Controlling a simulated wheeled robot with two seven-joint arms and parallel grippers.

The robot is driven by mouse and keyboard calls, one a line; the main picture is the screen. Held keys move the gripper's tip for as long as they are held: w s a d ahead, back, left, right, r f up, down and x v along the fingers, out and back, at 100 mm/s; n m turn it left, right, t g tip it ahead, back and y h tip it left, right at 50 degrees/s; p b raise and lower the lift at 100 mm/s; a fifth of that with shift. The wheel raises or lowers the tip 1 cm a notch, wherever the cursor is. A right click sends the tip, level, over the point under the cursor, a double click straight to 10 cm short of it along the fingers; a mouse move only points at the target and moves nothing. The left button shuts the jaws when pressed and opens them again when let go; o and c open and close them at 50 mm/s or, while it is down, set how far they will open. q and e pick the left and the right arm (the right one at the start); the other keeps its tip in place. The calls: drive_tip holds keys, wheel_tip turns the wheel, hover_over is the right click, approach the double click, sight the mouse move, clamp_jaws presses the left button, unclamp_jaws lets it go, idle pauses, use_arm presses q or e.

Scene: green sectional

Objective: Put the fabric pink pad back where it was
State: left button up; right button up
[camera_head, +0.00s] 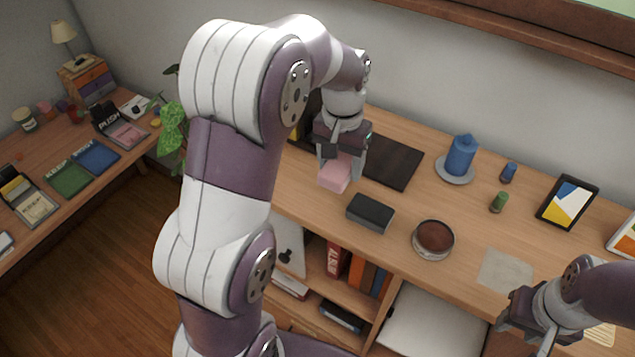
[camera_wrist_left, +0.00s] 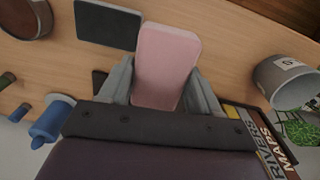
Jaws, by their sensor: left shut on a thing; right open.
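The pink fabric pad (camera_head: 335,174) is a small soft-looking block. My left gripper (camera_head: 340,158) is shut on it and holds it over the wooden desk, near the front edge of a dark mat (camera_head: 394,163). In the left wrist view the pink pad (camera_wrist_left: 166,62) sits between the two fingers of my left gripper (camera_wrist_left: 162,85). I cannot tell its exact height above the desk. My right gripper (camera_head: 526,318) is at the lower right of the head view, open and apart from the pad.
A dark grey block (camera_head: 370,213) lies just right of the pad. A round brown-topped tin (camera_head: 433,239), a blue candle on a saucer (camera_head: 460,157), small blue and green pieces and a framed picture (camera_head: 567,202) stand further right. A side desk (camera_head: 60,207) stands left.

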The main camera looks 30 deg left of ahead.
use_arm(q)
hover_over(313, 190)
drive_tip(key=d, duration=0.1)
drive_tip(key=shift+s+d+f, duration=0.1)
drive_tip(key=shift+s+f, duration=0.1)
drive_tip(key=shift+f, duration=0.35)
drive_tip(key=shift+s+f, duration=0.2)
drive_tip(key=shift+f, duration=0.3)
drive_tip(key=shift+w+a+f+p, duration=0.6)
drive_tip(key=shift+a+f, duration=0.15)
drive_tip(key=shift+f, duration=0.2)
wheel_tip(313, 190, down, 3)
drive_tip(key=shift+d+p, duration=0.15)
drive_tip(key=shift+p, duration=0.5)
drive_tip(key=shift+s+f, duration=0.1)
drive_tip(key=shift+f, duration=0.15)
drive_tip(key=shift+s, duration=0.2)
drive_tip(key=shift+f, duration=0.1)
use_arm(e)
drive_tip(key=shift+s+a+r, duration=0.1)
drive_tip(key=shift+r, duration=0.35)
use_arm(q)
drive_tip(key=o, duration=1.4)
drive_tip(key=shift+w+f, duration=0.1)
drive_tip(key=shift+w, duration=0.15)
drive_tip(key=shift+s, duration=0.15)
